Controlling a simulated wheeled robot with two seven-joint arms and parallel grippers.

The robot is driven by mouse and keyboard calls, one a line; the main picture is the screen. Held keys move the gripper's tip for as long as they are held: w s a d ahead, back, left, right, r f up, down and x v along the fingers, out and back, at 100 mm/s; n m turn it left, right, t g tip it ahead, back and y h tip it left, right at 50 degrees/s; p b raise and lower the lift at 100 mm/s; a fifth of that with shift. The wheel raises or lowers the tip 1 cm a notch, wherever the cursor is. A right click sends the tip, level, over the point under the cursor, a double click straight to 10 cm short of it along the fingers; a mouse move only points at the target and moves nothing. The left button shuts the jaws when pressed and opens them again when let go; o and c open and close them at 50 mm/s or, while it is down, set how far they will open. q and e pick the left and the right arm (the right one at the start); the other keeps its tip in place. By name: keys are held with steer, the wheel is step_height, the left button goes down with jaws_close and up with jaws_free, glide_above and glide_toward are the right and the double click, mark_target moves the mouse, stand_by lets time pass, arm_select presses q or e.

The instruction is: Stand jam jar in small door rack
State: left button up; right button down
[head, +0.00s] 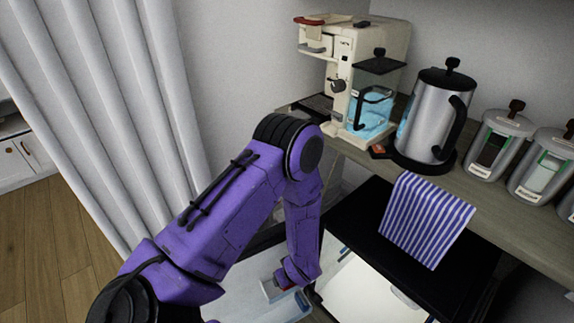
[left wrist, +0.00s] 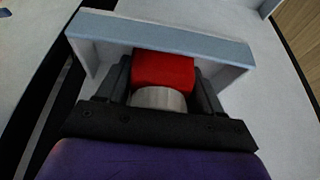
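The jam jar (left wrist: 162,73), red with a pale ribbed part nearest my gripper, is between the two dark fingers of my left gripper (left wrist: 164,62) in the left wrist view. Both fingers lie against its sides, so the gripper looks shut on it. The small door rack (left wrist: 160,32), white with a blue-grey front bar, frames the jar, which sits behind this bar. Whether the jar touches the rack floor is hidden. In the head view my left gripper (head: 296,280) reaches down at the open fridge door, beside the rack (head: 268,291). My right gripper is not in view.
The counter (head: 508,215) above the fridge holds a coffee machine (head: 318,75), a steel kettle (head: 434,115) and canisters (head: 497,140). A striped towel (head: 428,220) hangs over the fridge's dark top. A white curtain (head: 115,110) hangs at left.

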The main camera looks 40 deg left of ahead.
arm_select(q)
steer(key=o, duration=0.4)
steer(key=shift+r, duration=0.25)
steer(key=p+v, duration=0.4)
steer(key=v, duration=0.8)
steer(key=s+a+f+m, duration=0.1)
steer(key=s+f+m, duration=0.1)
steer(key=s, duration=0.3)
steer(key=s+f+m+t, duration=0.1)
steer(key=s+f+m, duration=0.2)
steer(key=s, duration=0.2)
steer(key=s+a+f+m+h, duration=0.1)
steer(key=s+f+m, duration=0.1)
steer(key=s, duration=0.3)
steer(key=shift+a+f+m+t, duration=0.3)
steer(key=shift+f+m+t, duration=0.1)
steer(key=shift+f, duration=0.3)
